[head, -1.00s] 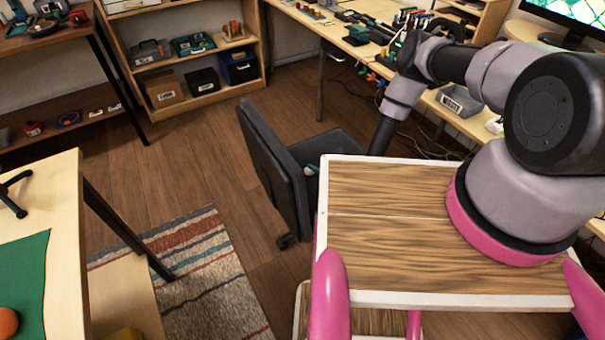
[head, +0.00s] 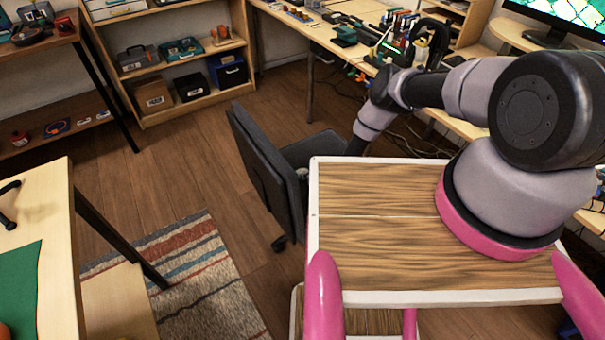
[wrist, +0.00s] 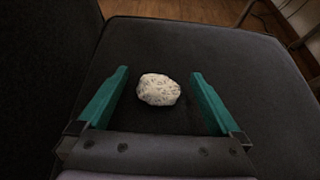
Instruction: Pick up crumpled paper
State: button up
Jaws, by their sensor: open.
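The crumpled paper (wrist: 158,90) is a whitish, speckled lump lying on the dark seat of the chair (wrist: 225,55) in the wrist view. My gripper (wrist: 158,82) is open, with its two teal fingers to the left and right of the paper and apart from it. I cannot tell how high the fingers are above the seat. In the head view the chair (head: 262,165) shows, but the paper and my gripper are hidden behind the chair's back and my arm.
The chair's backrest rises at the left in the wrist view. A long workbench (head: 345,60) with tools stands behind the chair, with cables beneath it. A shelf (head: 180,85) and a striped rug (head: 190,265) are farther left.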

jog(key=shift+w+a+f, duration=0.15)
jog(key=shift+w, duration=0.05)
jog(key=c, duration=1)
